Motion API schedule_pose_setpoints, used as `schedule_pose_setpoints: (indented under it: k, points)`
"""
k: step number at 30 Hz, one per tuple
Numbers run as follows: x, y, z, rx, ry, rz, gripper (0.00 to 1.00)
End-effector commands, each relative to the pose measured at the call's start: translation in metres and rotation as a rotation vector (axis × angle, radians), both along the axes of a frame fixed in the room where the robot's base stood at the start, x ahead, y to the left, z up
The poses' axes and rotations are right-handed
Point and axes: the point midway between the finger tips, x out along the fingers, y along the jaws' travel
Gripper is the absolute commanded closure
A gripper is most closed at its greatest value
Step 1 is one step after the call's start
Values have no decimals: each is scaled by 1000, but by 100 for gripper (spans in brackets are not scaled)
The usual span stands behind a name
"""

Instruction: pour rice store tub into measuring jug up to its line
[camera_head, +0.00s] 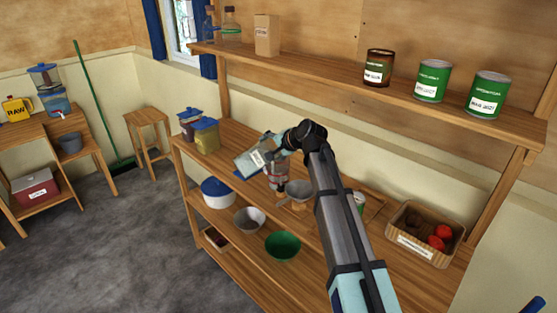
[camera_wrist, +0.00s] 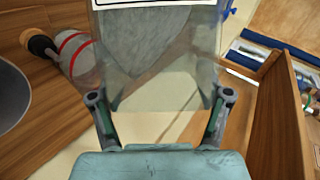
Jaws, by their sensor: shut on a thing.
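My gripper (camera_wrist: 160,110) is shut on a clear, straight-sided tub (camera_wrist: 185,75). The tub has a white label and shows greyish contents in the wrist view. In the head view the tub (camera_head: 250,162) is tilted to the left above the wooden counter, with a blue edge at its lower side. A clear vessel with red bands, which looks like the measuring jug (camera_head: 278,178), stands beside and below my gripper. It also shows in the wrist view (camera_wrist: 80,58), with a dark knob or handle. Its fill level cannot be made out. No falling rice is visible.
A metal bowl-shaped utensil (camera_head: 297,190) stands just right of the jug. Blue-lidded tubs (camera_head: 206,137) stand on the counter's left end. A basket (camera_head: 425,235) is at right. Tins (camera_head: 433,80) stand on the upper shelf. Bowls (camera_head: 283,246) and a white pot sit below.

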Motion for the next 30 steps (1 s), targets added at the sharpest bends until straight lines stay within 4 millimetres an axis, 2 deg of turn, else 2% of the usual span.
schedule_pose_setpoints:
  k: [30]
  points:
    - [3,-4,3,53,35,-1,93]
